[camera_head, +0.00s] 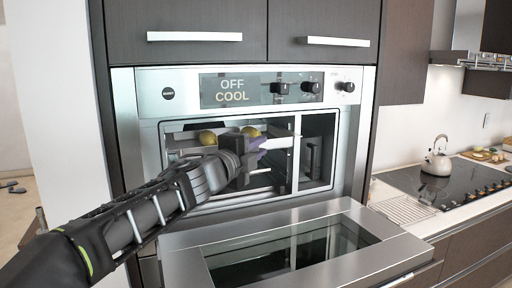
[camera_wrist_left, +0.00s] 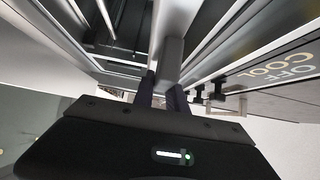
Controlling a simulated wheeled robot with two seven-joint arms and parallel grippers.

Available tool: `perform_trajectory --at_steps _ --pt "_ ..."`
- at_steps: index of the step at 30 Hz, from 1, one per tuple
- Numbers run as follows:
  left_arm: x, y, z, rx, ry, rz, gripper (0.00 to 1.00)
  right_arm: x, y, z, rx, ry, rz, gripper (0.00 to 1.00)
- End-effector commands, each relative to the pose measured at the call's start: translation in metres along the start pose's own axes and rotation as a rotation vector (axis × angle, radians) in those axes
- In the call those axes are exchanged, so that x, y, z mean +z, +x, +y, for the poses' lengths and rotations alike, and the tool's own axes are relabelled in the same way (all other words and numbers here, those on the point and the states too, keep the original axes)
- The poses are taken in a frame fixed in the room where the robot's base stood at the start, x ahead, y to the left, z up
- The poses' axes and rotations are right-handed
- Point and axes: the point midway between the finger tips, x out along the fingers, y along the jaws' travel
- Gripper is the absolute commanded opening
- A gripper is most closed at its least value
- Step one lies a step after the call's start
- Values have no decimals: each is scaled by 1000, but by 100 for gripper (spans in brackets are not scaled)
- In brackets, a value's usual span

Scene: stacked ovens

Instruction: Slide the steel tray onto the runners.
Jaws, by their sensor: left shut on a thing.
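The oven (camera_head: 150,130) has its door (camera_head: 370,255) folded down open, with a dark cavity behind. My left gripper (camera_head: 248,158) is at the mouth of the cavity, its arm coming in from the lower left. In the left wrist view its dark fingers (camera_wrist_left: 160,92) are shut on a grey steel piece (camera_wrist_left: 172,55), which looks like part of the steel tray. Most of the tray is hidden by the gripper and the dark interior in the head view. Two yellow round things (camera_head: 208,137) show behind the gripper. The runners cannot be made out clearly. My right gripper is not in view.
The control panel (camera_head: 238,90) above the cavity reads OFF COOL, with knobs (camera_head: 311,87) at its right. Cabinets with bar handles (camera_head: 195,36) are above. A hob with a kettle (camera_head: 437,160) stands at the right.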

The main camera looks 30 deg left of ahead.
Motion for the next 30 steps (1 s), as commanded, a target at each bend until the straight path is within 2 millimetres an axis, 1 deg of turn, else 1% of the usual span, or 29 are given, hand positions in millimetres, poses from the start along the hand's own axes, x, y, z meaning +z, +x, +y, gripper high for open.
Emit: perform_trajectory --at_steps 1,13,30 --pt "-2 -2 -3 -6 3 1 0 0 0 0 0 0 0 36" --pt "-17 -13 -2 -5 4 2 0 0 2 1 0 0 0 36" --pt "-20 -16 -3 -5 4 2 0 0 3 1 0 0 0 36"
